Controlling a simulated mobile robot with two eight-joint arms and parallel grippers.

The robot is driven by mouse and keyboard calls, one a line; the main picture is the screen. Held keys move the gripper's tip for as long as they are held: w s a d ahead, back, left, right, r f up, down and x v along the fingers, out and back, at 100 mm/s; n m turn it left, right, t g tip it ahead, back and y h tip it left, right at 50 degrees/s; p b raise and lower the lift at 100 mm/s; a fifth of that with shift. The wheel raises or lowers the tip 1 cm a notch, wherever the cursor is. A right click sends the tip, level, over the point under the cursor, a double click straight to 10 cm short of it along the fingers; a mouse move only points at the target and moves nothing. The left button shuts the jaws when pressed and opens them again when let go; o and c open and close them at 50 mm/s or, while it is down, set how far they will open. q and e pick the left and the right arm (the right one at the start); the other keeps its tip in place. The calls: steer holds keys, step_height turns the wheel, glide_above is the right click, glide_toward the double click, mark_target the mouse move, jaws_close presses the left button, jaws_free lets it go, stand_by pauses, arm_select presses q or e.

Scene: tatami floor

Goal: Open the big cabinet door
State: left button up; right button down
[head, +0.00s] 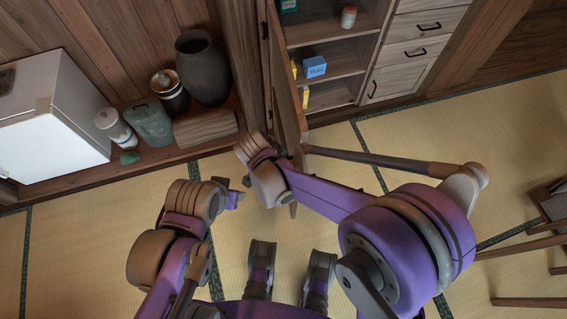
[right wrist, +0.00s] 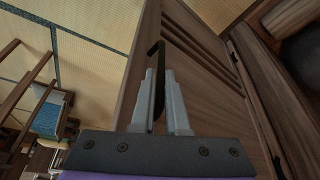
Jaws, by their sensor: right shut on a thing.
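The big cabinet door (head: 284,85) stands swung out from the cabinet (head: 334,62), seen nearly edge-on in the head view. The shelves behind it are exposed. In the right wrist view the door's wooden face (right wrist: 195,75) fills the middle, with a dark handle (right wrist: 156,50) on it. My right gripper (right wrist: 160,75) is shut on this handle, its two fingers on either side. In the head view my right wrist is beside the door's lower end and its fingers cannot be made out. My left gripper (head: 237,199) is low at centre left, away from the door; its jaw opening is unclear.
A blue box (head: 314,67) and a small jar (head: 348,17) stand on the shelves. Drawers (head: 412,53) are to the right. A dark vase (head: 203,68), a green container (head: 150,124) and a white fridge-like box (head: 50,115) stand left. Wooden furniture (head: 550,205) is at far right.

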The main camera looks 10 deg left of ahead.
steer(key=shift+a, duration=0.25)
stand_by(0.3)
steer(key=c, duration=0.9)
jaws_free()
steer(key=shift+r, duration=0.1)
steer(key=p+v, duration=0.2)
steer(key=v, duration=0.8)
steer(key=shift+s+r+p, duration=0.1)
steer(key=shift+r+p, duration=0.2)
steer(key=shift+p, duration=0.05)
